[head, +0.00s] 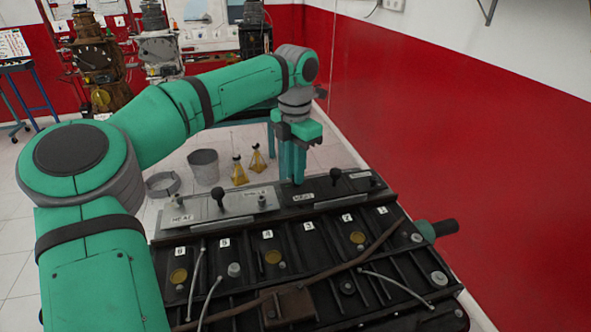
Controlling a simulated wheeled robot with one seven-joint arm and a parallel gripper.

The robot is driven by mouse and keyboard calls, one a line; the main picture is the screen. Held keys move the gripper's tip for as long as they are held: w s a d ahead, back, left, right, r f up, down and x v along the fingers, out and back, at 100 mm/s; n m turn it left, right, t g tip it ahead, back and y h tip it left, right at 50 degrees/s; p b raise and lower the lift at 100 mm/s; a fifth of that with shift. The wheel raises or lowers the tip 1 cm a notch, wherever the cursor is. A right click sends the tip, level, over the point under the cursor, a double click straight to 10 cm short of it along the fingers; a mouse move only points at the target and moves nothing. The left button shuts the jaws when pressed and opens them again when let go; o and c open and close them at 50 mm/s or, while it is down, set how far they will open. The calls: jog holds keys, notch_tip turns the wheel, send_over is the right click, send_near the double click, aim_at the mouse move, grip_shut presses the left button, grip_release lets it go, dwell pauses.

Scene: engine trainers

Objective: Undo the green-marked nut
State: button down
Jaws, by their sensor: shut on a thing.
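My gripper (294,180) points straight down, with its green fingers close together at the dark plate (345,187) on the far side of the engine block. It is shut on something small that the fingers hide. No green mark on a nut can be made out in this view. A black knob (307,173) stands just right of the fingertips. The light grey plate (240,205) left of them carries another black knob (219,193) and small pale fittings, one of them (262,200) near the fingers.
The black engine block (330,255) with numbered labels, cables and a brown pipe (350,262) fills the foreground. A grey bucket (204,166) and yellow flasks (239,172) stand on the floor behind it. A red and white wall (450,130) is at the right.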

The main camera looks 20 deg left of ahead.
jog(key=n, duration=0.3)
jog(key=shift+w+n, duration=0.1)
jog(key=shift+n, duration=0.3)
jog(key=n, duration=0.2)
jog(key=shift+n, duration=0.4)
jog(key=n, duration=0.5)
jog(key=shift+a+n, duration=0.1)
jog(key=shift+n, duration=0.2)
jog(key=c, duration=1.7)
grip_release()
jog(key=shift+r, duration=3.8)
jog(key=shift+f, duration=0.1)
